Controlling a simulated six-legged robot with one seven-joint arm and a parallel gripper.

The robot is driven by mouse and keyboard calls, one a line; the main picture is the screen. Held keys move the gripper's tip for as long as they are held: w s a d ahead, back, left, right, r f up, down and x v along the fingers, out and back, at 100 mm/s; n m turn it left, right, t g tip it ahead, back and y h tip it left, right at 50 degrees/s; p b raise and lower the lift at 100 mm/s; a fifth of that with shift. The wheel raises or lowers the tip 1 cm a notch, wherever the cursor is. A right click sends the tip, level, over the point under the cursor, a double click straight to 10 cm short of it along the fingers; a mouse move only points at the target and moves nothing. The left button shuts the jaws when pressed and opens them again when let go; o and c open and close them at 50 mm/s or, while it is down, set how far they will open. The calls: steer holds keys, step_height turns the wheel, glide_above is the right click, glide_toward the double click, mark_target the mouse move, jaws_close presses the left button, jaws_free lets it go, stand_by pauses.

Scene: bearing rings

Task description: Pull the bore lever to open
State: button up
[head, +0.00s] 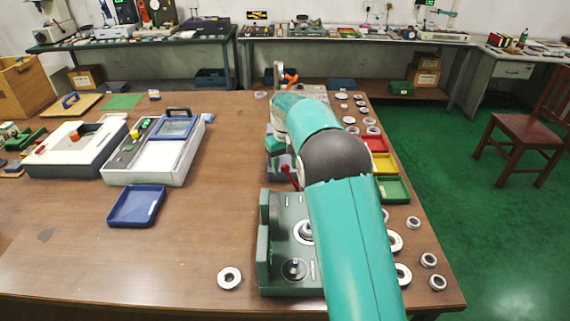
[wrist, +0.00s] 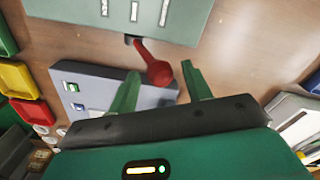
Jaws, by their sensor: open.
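The bore lever (wrist: 157,70) is red with a rounded knob and sticks out from the edge of a grey-green fixture (wrist: 60,12) in the wrist view. The red lever also shows in the head view (head: 289,176), beside my arm. The fixture (head: 264,250) stands near the table's right side with a bearing ring (head: 304,231) on it. My gripper (wrist: 160,69) is open, its two green fingers apart. The knob appears between the fingertips in the wrist view; I cannot tell whether they touch it.
A grey box (wrist: 105,88) lies beside the left finger in the wrist view. Red (head: 375,144), yellow (head: 386,163) and green (head: 393,189) trays and several loose rings line the table's right side. A blue tray (head: 136,206) lies left; the table's middle is clear.

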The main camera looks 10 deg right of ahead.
jaws_close()
steer(key=shift+d, duration=0.1)
steer(key=shift+s+d+r+y, duration=0.15)
steer(key=shift+d+r+y, duration=0.15)
steer(key=shift+d+y, duration=0.4)
steer(key=s+d+f+t+y, duration=0.1)
steer(key=s+d+t+y, duration=0.1)
steer(key=d+y, duration=0.6)
steer(key=shift+d+y, duration=0.3)
steer(key=shift+d, duration=0.7)
steer(key=shift+f, duration=0.15)
jaws_free()
